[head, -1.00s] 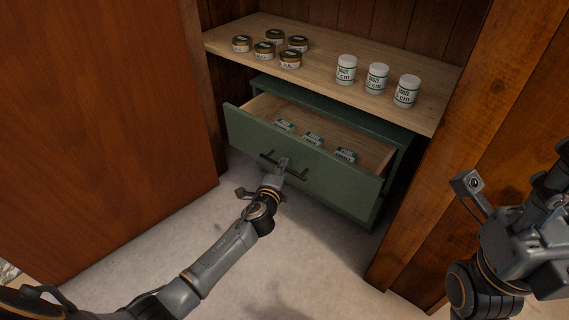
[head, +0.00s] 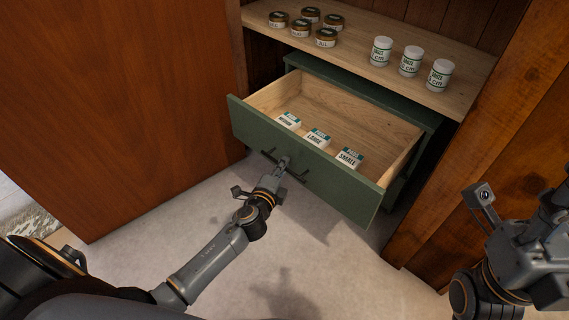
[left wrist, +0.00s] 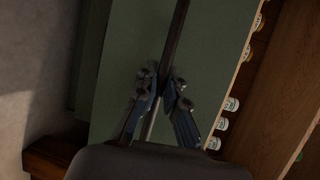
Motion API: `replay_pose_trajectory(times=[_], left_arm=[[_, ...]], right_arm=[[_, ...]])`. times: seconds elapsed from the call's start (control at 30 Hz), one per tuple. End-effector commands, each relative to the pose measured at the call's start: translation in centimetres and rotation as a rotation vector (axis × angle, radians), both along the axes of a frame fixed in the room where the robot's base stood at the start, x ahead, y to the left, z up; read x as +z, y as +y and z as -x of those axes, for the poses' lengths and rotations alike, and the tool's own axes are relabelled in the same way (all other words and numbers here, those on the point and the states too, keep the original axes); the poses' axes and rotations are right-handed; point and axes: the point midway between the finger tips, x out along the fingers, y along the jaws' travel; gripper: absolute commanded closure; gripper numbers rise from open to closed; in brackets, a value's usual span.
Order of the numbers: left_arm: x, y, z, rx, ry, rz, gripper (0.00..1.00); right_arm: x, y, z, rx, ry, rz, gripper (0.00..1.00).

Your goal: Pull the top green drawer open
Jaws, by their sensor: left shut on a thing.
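The top green drawer (head: 322,179) stands well out of its green cabinet under the shelf, its wooden inside showing. Three small white boxes with green tops, such as the one marked large (head: 317,138), lie in it near the front panel. My left gripper (head: 281,165) is at the dark bar handle (head: 298,177) on the drawer front, shut on it. The left wrist view shows the fingers (left wrist: 165,88) closed around the handle bar (left wrist: 177,35). My right gripper is at the right edge of the head view; its fingers are not clearly seen.
The wooden shelf (head: 352,52) above holds several brown-lidded jars (head: 301,28) and three white jars (head: 411,61). A wooden door (head: 120,110) stands at the left, a wooden post (head: 470,150) at the right. Pale floor (head: 330,265) is clear in front.

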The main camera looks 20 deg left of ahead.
Motion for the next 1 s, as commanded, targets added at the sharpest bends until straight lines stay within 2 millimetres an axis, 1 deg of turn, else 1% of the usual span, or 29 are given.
replay_pose_trajectory(times=[0.17,0.2,0.3,0.57,0.67,0.77,0.87,1.0], left_arm=[[-0.1,-0.1,0.0,-0.002,0.001,0.000,1.00],[-0.1,-0.1,0.0,-0.002,0.001,0.000,0.84],[-0.1,-0.1,0.0,-0.002,0.001,0.000,0.66],[0.0,0.0,0.0,-0.001,0.000,0.000,0.66],[0.0,0.0,0.4,-0.001,0.002,0.000,0.66],[0.1,-0.1,1.5,0.000,0.002,-0.001,0.66],[0.4,-0.2,3.3,-0.001,0.003,-0.001,0.66],[1.0,-0.4,6.3,-0.002,0.003,0.001,0.66]], right_arm=[[0.1,0.0,0.1,-0.001,-0.004,0.000,0.60],[0.1,0.0,0.2,-0.001,-0.005,0.000,0.60],[0.2,0.0,0.2,-0.001,-0.007,0.000,0.60],[0.4,0.0,0.3,-0.001,-0.016,0.002,0.60],[0.4,0.0,0.3,-0.001,-0.016,0.002,0.60],[0.3,0.0,0.3,0.000,-0.014,0.002,0.60],[0.3,0.0,0.2,0.000,-0.013,0.001,0.60],[0.3,0.0,0.2,0.000,-0.012,0.001,0.60]])
